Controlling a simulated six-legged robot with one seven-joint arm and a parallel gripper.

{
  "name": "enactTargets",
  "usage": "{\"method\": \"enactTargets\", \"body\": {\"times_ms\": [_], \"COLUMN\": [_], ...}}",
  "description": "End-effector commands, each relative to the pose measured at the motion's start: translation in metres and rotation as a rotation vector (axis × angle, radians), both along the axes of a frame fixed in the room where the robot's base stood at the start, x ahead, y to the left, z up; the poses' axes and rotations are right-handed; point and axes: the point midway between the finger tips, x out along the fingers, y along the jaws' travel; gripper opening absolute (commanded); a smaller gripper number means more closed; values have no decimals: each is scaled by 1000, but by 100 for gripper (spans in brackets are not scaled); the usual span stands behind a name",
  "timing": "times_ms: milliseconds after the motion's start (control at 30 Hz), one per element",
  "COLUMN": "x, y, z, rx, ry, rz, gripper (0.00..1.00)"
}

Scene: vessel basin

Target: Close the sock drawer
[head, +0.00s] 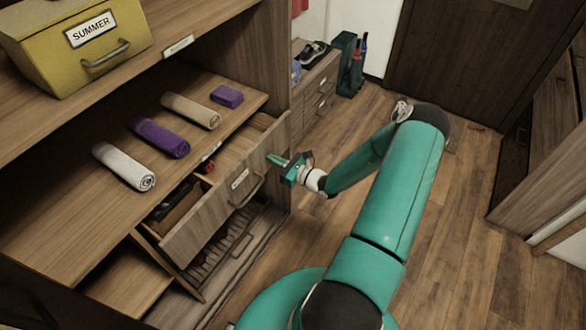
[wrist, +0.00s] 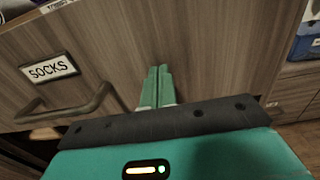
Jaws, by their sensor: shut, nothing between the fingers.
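The sock drawer (head: 222,202) stands pulled out of the wooden wardrobe in the head view, with items inside it. Its wooden front shows large in the wrist view (wrist: 190,45), with a SOCKS label (wrist: 49,69) and a grey bar handle (wrist: 65,108) at the left. My gripper (head: 280,161) is at the upper right end of the drawer front. Its green fingers (wrist: 156,88) are shut together and empty, pointing at the front to the right of the handle. I cannot tell whether the fingertips touch the wood.
Rolled towels, such as a purple one (head: 160,138), lie on the shelf above the drawer. A yellow SUMMER box (head: 75,50) sits higher up. A small cabinet with shoes (head: 313,53) stands behind. The wooden floor (head: 455,240) to the right is clear.

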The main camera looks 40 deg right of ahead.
Motion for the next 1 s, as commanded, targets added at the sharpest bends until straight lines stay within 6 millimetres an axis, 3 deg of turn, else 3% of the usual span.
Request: {"method": "enactTargets", "body": {"times_ms": [200, 500, 700, 1000], "x": [58, 113, 129, 136], "y": [23, 41, 46, 49], "z": [0, 0, 0, 1], "rx": [0, 1, 0, 0], "ry": [-3, -2, 0, -1], "rz": [5, 2, 1, 1], "gripper": [0, 0, 0, 0]}}
